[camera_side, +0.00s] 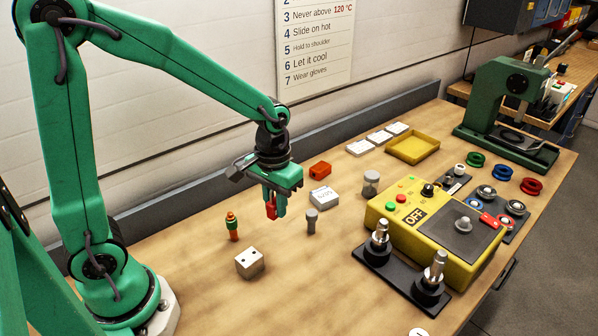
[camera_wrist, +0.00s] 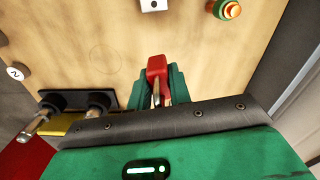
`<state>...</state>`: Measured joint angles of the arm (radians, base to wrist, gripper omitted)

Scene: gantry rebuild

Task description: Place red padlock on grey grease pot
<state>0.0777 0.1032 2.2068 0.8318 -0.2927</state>
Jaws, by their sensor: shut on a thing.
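The red padlock (camera_side: 271,212) is held between the fingers of my gripper (camera_side: 273,206), above the wooden bench. In the wrist view the red padlock (camera_wrist: 157,66) sticks out between the green fingertips of my gripper (camera_wrist: 158,88). A short grey cylinder with a lighter top (camera_side: 371,184), which looks like the grease pot, stands on the bench right of my gripper, apart from it. The wrist view does not show this pot.
A slim grey peg (camera_side: 312,221), a white labelled box (camera_side: 323,198), an orange-red block (camera_side: 320,170), a white dotted block (camera_side: 249,262) and an orange-green peg (camera_side: 232,226) stand around my gripper. A yellow control box (camera_side: 435,235) and black-based metal posts (camera_side: 380,243) stand right.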

